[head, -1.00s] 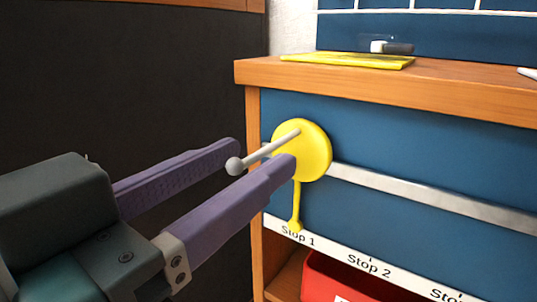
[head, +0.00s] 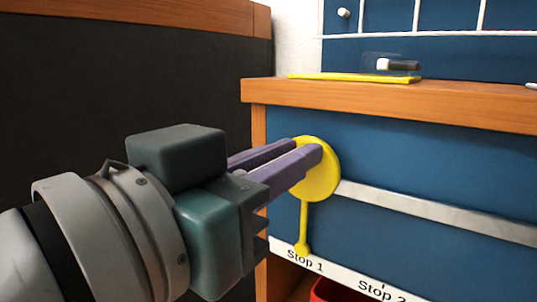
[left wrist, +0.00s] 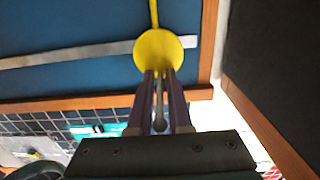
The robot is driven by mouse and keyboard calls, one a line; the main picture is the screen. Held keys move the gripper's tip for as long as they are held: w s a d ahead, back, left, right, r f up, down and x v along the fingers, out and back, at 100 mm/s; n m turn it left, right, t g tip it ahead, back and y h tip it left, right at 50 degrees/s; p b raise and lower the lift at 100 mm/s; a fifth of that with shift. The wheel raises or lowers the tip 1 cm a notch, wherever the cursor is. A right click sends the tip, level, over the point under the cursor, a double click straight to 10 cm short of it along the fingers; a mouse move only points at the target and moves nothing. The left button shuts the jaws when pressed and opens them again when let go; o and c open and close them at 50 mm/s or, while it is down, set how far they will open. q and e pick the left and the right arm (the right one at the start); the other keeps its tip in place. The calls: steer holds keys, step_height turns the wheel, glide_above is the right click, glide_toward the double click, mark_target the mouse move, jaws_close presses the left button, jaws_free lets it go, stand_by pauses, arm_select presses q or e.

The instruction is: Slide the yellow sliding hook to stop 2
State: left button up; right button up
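The yellow sliding hook (head: 327,178) is a round disc on a metal rail across the blue panel. Its thin yellow pointer (head: 303,225) hangs down to the Stop 1 label (head: 305,262). The Stop 2 label (head: 382,292) is further right at the lower edge. My left gripper (head: 310,155) is closed around the hook's grey peg, with its fingertips at the disc. In the left wrist view the peg (left wrist: 160,115) lies between the two fingers, in front of the yellow disc (left wrist: 160,52). My right gripper is out of view.
The metal rail (head: 440,212) runs clear to the right of the disc. A wooden top (head: 400,102) overhangs the panel and bears a yellow item (head: 350,78). A red bin (head: 325,291) shows below. A dark partition (head: 120,90) stands on the left.

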arm_select(q)
jaws_close()
stand_by(0.8)
